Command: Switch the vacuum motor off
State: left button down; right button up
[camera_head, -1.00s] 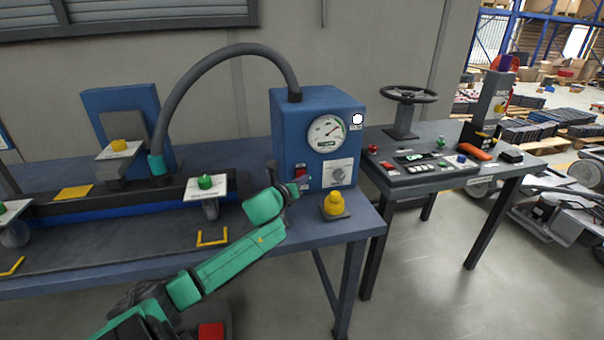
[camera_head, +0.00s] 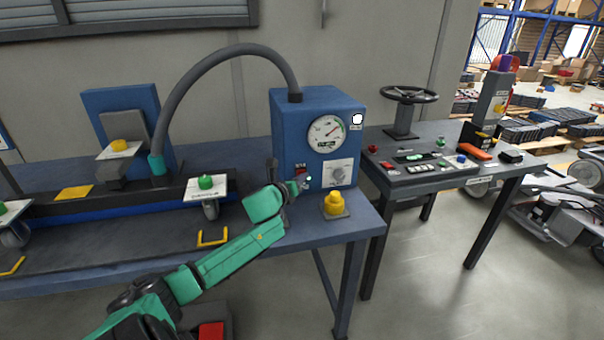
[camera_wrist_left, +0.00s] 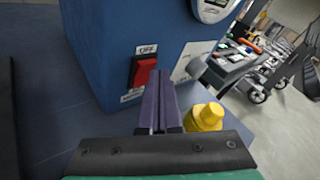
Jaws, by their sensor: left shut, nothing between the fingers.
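The vacuum motor is a blue box (camera_head: 287,125) with a round gauge (camera_head: 326,133), standing at the right end of the long bench. Its red rocker switch (camera_wrist_left: 143,70) shows in the left wrist view, with an OFF label (camera_wrist_left: 148,49) above it. In the head view the switch (camera_head: 300,171) is partly covered. My left gripper (camera_wrist_left: 160,78) is shut and empty. Its purple fingers point toward the box face and overlap the switch's right edge in the wrist view. I cannot tell whether they touch it. In the head view the gripper (camera_head: 298,184) is low at the box front.
A yellow knob-like part (camera_head: 334,204) stands on the bench just right of my gripper. A dial plate (camera_head: 339,174) is right of the switch. A control table (camera_head: 440,150) with a handwheel (camera_head: 408,94) stands further right.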

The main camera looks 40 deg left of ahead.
pick_arm(q)
jog(key=shift+w+a, duration=0.2)
jog(key=shift+a, duration=0.05)
dwell(0.4)
jog(key=shift+d, duration=0.1)
jog(key=shift+s+d, duration=0.45)
jog(key=shift+d, duration=0.05)
jog(key=shift+s+d+f+p, duration=0.1)
jog(key=shift+s+d+p, duration=0.15)
jog(key=shift+s+d, duration=0.35)
jog(key=shift+s+d+f+p, duration=0.15)
jog(key=shift+s+d+p, duration=0.2)
jog(key=shift+d, duration=0.4)
jog(key=shift+s+d+f+p, duration=0.1)
jog(key=shift+s+d+p, duration=0.1)
jog(key=shift+s+d, duration=0.4)
jog(key=shift+w+d, duration=0.1)
